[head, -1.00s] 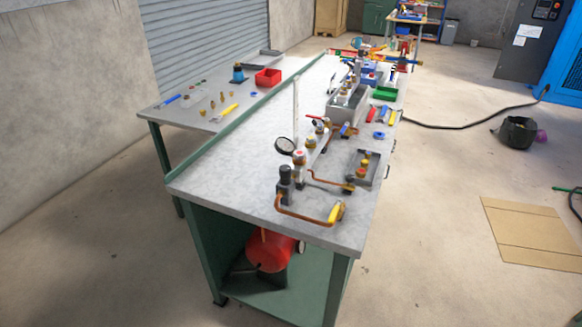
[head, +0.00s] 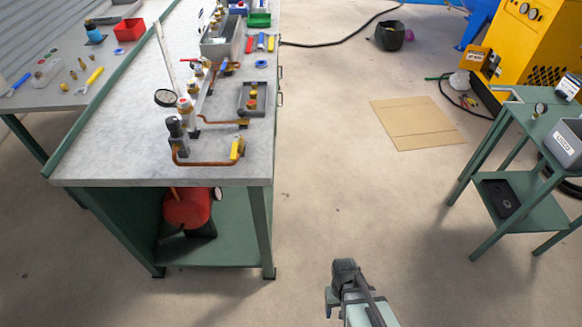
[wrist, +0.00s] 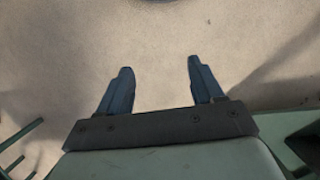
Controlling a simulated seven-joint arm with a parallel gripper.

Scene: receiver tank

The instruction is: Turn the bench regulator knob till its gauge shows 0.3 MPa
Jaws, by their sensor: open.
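A regulator with a dark knob (head: 174,124) stands upright near the front end of the grey bench top (head: 110,155). A round gauge (head: 165,97) with a dark rim is just behind it; its reading is too small to tell. A copper pipe runs from the regulator's foot to a yellow-handled valve (head: 237,148). My gripper (wrist: 160,66) is open and empty in the wrist view, with bare floor beyond its fingers. In the head view my arm is at the bottom, right of the bench and well apart from the knob.
A red tank (head: 187,208) sits on the bench's lower shelf. A green cart (head: 518,112) with a small gauge and grey bin stands at the right, near a yellow machine (head: 540,50). Cardboard (head: 415,120) lies on the floor. Floor between bench and cart is mostly clear.

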